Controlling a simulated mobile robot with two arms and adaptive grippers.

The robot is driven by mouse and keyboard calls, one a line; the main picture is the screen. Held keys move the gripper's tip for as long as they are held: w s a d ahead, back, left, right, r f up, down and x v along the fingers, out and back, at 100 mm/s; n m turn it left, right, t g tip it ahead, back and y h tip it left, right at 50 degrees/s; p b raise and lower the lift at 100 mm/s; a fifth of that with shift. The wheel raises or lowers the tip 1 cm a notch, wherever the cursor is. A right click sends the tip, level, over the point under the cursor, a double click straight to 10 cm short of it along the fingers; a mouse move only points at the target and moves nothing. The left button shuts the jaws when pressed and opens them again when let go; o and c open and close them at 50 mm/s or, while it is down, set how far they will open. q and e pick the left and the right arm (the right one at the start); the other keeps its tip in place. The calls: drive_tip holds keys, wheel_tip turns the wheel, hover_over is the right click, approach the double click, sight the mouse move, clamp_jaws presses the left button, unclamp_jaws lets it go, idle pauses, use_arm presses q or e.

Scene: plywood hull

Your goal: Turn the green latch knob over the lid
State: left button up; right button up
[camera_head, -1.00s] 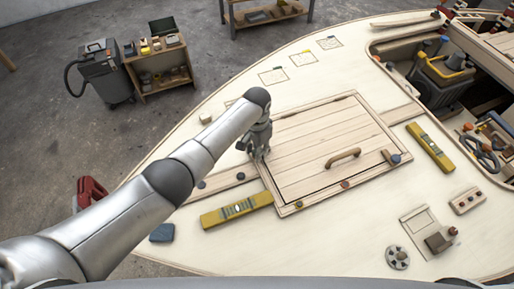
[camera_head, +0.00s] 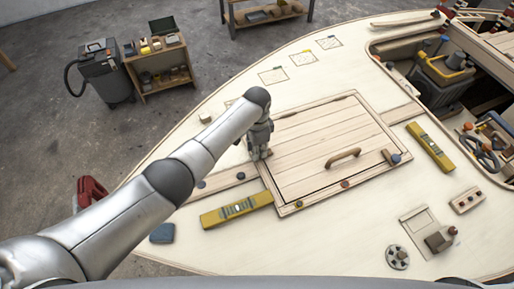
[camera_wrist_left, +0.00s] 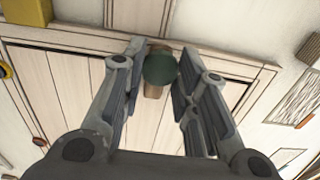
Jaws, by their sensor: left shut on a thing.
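The green latch knob (camera_wrist_left: 160,68) shows in the left wrist view between the fingertips of my left gripper (camera_wrist_left: 160,62). A tan wooden latch piece (camera_wrist_left: 155,90) shows under the knob, across the frame edge and the lid. In the head view my left gripper (camera_head: 260,156) points down at the left edge of the plank lid (camera_head: 320,128) and hides the knob. It is shut on the knob. The lid lies flat in its frame with a curved wooden handle (camera_head: 343,157). My right gripper is not in view.
One yellow level (camera_head: 237,208) lies left of the lid's near corner, another yellow level (camera_head: 430,147) to its right. An open well (camera_head: 437,75) with gear is at the upper right.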

use_arm(q)
drive_tip(key=o, duration=1.1)
drive_tip(key=shift+c, duration=0.2)
drive_tip(key=shift+r, duration=0.1)
wheel_tip(320, 180, up, 12)
